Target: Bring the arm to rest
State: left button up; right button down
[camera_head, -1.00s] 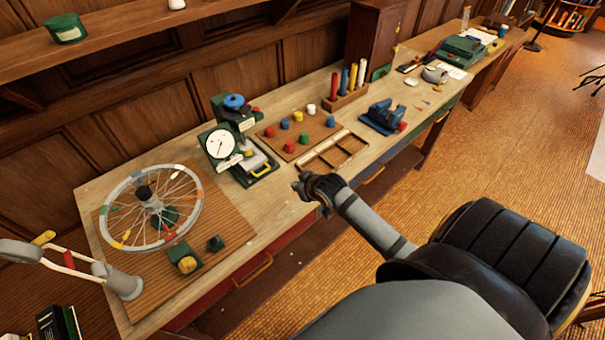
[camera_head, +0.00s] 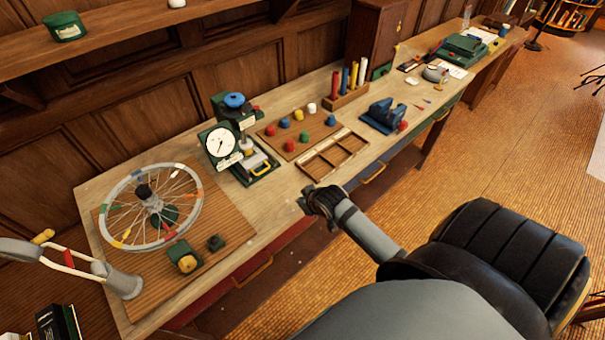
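My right arm (camera_head: 375,232) reaches in from the lower right, past the bench's front edge. Its dark gripper (camera_head: 310,202) is near the bench's front edge, in front of the divided wooden tray (camera_head: 312,172) and apart from it. I see nothing held in it, but the fingers are too small and dark to tell open from shut. My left gripper is out of view.
The wooden bench (camera_head: 92,190) holds a spoked wheel (camera_head: 133,243), a green dial press (camera_head: 262,172), a board with coloured knobs (camera_head: 322,131) and a blue vise-like block (camera_head: 378,122). A black padded chair (camera_head: 515,250) stands at right. Floor is open beyond it.

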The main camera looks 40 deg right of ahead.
jog(key=shift+s, duration=0.1)
jog(key=s+a+r+g, duration=0.2)
jog(key=s+r, duration=0.1)
jog(key=s, duration=0.4)
jog(key=s+a+r+g, duration=0.2)
jog(key=s+a+r, duration=0.1)
jog(key=s, duration=0.4)
jog(key=s+d+f+g+b, duration=0.1)
jog(key=d+f+b, duration=0.1)
jog(key=f, duration=1.3)
jog(key=s+d+f+b, duration=0.1)
jog(key=s+f, duration=0.1)
jog(key=f, duration=1.2)
jog(key=s+d+f+g+b, duration=0.1)
jog(key=s+f+b, duration=0.1)
jog(key=s+f, duration=1.6)
jog(key=shift+s+d+f+b, duration=0.15)
jog(key=shift+s+f+b, duration=0.2)
jog(key=shift+f, duration=0.3)
